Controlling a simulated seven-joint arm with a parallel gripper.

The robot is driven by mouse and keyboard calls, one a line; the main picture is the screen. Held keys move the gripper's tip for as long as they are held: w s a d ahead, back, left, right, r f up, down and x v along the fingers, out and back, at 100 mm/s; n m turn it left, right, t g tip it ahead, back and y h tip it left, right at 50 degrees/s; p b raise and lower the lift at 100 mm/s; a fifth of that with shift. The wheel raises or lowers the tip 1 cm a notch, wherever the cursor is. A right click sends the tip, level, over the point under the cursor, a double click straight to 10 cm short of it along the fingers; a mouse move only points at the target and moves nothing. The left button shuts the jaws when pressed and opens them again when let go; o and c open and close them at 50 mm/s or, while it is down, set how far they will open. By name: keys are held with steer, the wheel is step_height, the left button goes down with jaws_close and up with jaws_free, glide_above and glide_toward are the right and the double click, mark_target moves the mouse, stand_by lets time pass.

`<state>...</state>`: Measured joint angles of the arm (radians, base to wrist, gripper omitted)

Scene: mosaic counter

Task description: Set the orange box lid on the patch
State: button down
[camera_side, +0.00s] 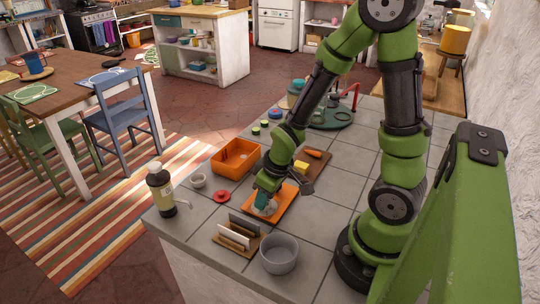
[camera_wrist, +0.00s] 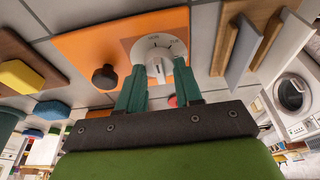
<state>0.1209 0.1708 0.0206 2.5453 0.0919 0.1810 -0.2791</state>
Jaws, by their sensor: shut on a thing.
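An orange plate (camera_side: 289,200) lies on the counter under my gripper (camera_side: 265,196). In the wrist view the orange plate (camera_wrist: 85,45) carries a dark round knob (camera_wrist: 103,77) and a white dial (camera_wrist: 152,45) with markings. An open orange box (camera_side: 235,158) stands behind and left of the plate. I cannot tell for sure which piece is its lid; the plate is similar in colour.
A brown board (camera_side: 318,165) with a yellow block (camera_side: 300,168) lies behind. A rack (camera_side: 238,236) and grey bowl (camera_side: 280,253) stand in front. Bare tiles show right of the plate.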

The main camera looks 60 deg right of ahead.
steer(key=c, duration=0.7)
jaws_free()
steer(key=shift+o, duration=0.2)
steer(key=shift+r, duration=0.1)
steer(key=shift+r, duration=3.4)
